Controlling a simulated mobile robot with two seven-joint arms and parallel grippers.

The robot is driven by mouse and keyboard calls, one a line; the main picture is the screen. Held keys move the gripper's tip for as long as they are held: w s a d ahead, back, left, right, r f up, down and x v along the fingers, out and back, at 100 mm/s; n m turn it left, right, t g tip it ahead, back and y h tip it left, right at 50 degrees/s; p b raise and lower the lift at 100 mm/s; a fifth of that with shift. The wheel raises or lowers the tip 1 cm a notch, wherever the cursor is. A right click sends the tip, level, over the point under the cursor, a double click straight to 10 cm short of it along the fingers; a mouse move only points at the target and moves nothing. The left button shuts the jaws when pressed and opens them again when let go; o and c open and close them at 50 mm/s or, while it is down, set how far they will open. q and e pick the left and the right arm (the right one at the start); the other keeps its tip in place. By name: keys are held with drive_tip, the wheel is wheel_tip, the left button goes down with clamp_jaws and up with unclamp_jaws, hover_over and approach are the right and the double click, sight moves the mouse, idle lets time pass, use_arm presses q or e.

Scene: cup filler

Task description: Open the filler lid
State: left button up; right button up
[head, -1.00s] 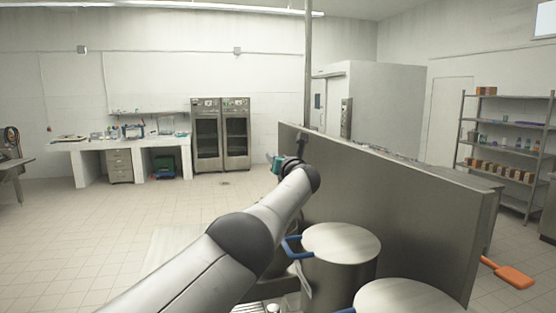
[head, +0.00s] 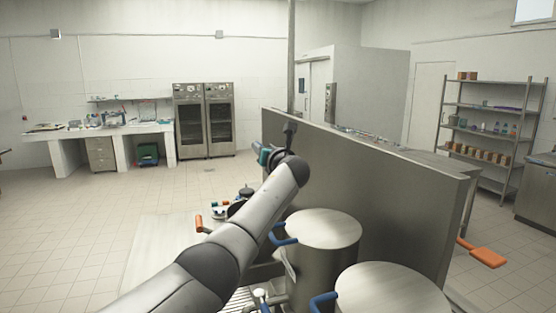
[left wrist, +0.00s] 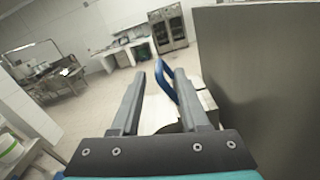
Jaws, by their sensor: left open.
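Two steel cylinders with round lids stand along the steel panel in the head view: a farther lid (head: 323,228) and a nearer lid (head: 390,292). Both lids look shut. Blue handles stick out on their left sides, a farther handle (head: 284,234) and a nearer handle (head: 322,301). My left gripper (head: 265,154) is raised beside the panel, beyond the farther cylinder; its fingers are mostly hidden there. In the left wrist view my left gripper (left wrist: 160,62) is open, with a blue handle (left wrist: 165,82) showing between the fingers, near the right one. Contact cannot be told. My right gripper is not seen.
The tall steel panel (head: 370,175) stands close on the right of my left arm. A work surface (head: 165,255) with small items, one with an orange handle (head: 200,224), lies left of the arm. The tiled floor beyond is open. An orange scoop (head: 487,257) lies at the right.

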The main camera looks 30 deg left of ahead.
use_arm(q)
drive_tip(key=b+v, duration=0.1)
drive_tip(key=v, duration=1.1)
drive_tip(key=shift+b, duration=0.4)
drive_tip(key=shift+f, duration=0.1)
